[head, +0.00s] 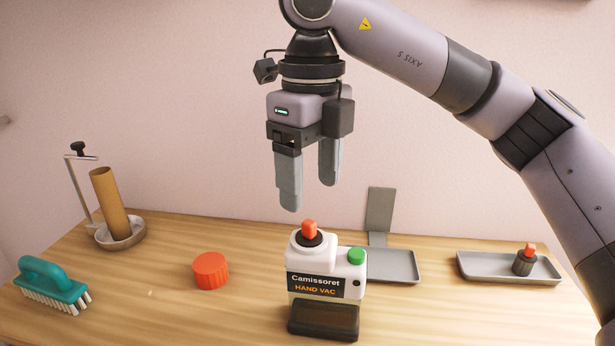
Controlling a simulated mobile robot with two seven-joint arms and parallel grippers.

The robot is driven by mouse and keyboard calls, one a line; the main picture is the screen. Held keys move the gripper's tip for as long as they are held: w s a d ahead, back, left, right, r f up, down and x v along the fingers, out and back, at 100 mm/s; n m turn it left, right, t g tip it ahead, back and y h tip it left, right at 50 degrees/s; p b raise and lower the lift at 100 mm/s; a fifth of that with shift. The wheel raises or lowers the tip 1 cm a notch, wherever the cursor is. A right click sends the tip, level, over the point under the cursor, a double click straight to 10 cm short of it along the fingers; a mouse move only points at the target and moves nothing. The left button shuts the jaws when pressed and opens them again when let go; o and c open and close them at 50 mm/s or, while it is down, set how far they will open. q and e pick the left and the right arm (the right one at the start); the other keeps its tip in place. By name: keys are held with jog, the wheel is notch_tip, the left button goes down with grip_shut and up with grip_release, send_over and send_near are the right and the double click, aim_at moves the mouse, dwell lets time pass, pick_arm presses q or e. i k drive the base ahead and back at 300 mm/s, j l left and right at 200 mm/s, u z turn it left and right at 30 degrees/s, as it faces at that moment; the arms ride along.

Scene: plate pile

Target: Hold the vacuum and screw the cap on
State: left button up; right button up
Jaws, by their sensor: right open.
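The hand vacuum (322,266) stands upright on the table at the front middle, white with a black label reading "Camissoret HAND VAC". It has an orange-red knob on a black collar on top and a green round part at its right top. A red ridged cap (210,271) lies on the table to the left of the vacuum, apart from it. My right gripper (309,198) points down above the vacuum, open and empty, its fingertips a little above the orange-red knob. My left gripper is not in view.
A teal brush (50,282) lies at the left. Behind it stands a holder with a brown cardboard tube (109,203) in a round dish. A grey tray (392,266) with an upright plate is behind the vacuum. Another tray (482,265) at the right holds a small dark, red-topped piece (524,262).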

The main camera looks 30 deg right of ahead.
aim_at(325, 291)
jog(key=k, duration=1)
